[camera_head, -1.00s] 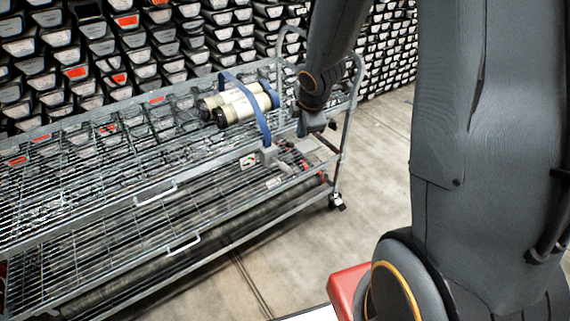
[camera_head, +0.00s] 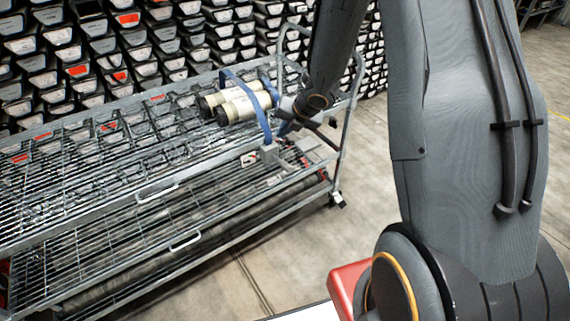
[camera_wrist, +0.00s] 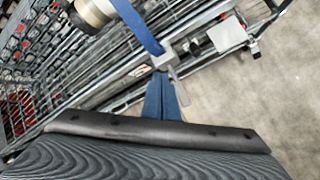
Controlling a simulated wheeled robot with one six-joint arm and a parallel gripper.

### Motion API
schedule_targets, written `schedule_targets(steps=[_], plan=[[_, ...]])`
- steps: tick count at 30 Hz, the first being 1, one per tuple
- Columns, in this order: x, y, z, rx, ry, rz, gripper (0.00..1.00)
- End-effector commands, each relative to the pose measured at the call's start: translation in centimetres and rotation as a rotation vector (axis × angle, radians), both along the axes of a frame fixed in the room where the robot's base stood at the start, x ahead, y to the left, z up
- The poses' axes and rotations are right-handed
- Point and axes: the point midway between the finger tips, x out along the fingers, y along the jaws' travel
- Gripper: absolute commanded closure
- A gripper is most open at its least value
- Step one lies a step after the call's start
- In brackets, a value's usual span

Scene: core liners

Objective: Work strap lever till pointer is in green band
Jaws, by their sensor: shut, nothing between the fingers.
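A blue strap (camera_head: 259,113) runs over two cream cylinders with dark ends (camera_head: 243,106) on the cart's upper deck. It runs down to a grey tensioner block (camera_head: 268,152) at the front rail; the strap (camera_wrist: 138,26) and block (camera_wrist: 164,58) also show in the wrist view. A small grey lever-like piece (camera_wrist: 181,91) sticks out below the block. A small marked plate (camera_head: 249,159) lies left of the block; its pointer and green band are too small to read. My gripper (camera_wrist: 160,84) is shut and empty, its blue fingers close to the block and lever; contact is unclear.
The wire-mesh cart (camera_head: 100,206) has two decks, with rails along its front edge and an upright end frame (camera_head: 347,125) at right. A white box (camera_wrist: 228,35) shows in the wrist view. Racked trays (camera_head: 130,45) fill the back. The floor (camera_head: 375,190) right of the cart is clear.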

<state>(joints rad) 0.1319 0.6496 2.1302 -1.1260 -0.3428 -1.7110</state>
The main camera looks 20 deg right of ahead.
Motion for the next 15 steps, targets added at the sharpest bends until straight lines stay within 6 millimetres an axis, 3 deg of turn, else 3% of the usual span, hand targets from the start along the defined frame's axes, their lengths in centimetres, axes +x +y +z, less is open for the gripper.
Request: schedule_targets(steps=[15], plan=[[-1.0, -0.4, -5.7, 0.000, 0.001, -0.002, 1.00]])
